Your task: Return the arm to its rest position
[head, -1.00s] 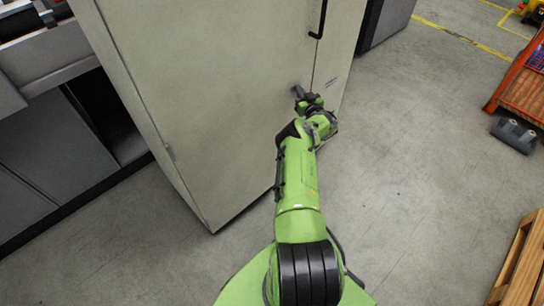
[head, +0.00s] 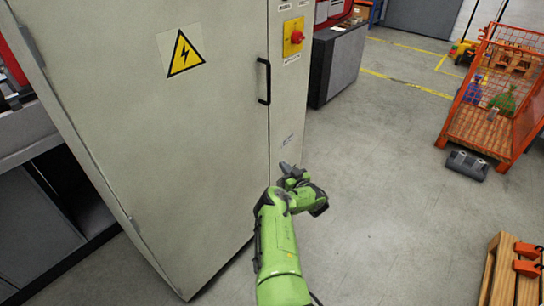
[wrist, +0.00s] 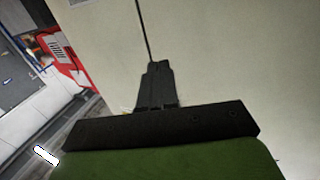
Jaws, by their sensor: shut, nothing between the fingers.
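My green arm reaches up from the bottom of the head view. My gripper (head: 287,168) is at its end, in front of the lower part of the grey cabinet (head: 180,130), close to the door seam. In the wrist view my gripper (wrist: 155,68) shows as dark fingers held together, with nothing between them. The pale cabinet face (wrist: 220,60) fills most of the wrist view behind them, with a dark seam running up from the fingertips. I cannot tell whether the fingertips touch the cabinet.
The cabinet has a black handle (head: 264,82) and a red button on a yellow plate (head: 293,37). An orange mesh cage (head: 490,95), a dark roller unit (head: 467,165) and a wooden pallet (head: 508,275) stand at right. The floor (head: 385,190) between is clear.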

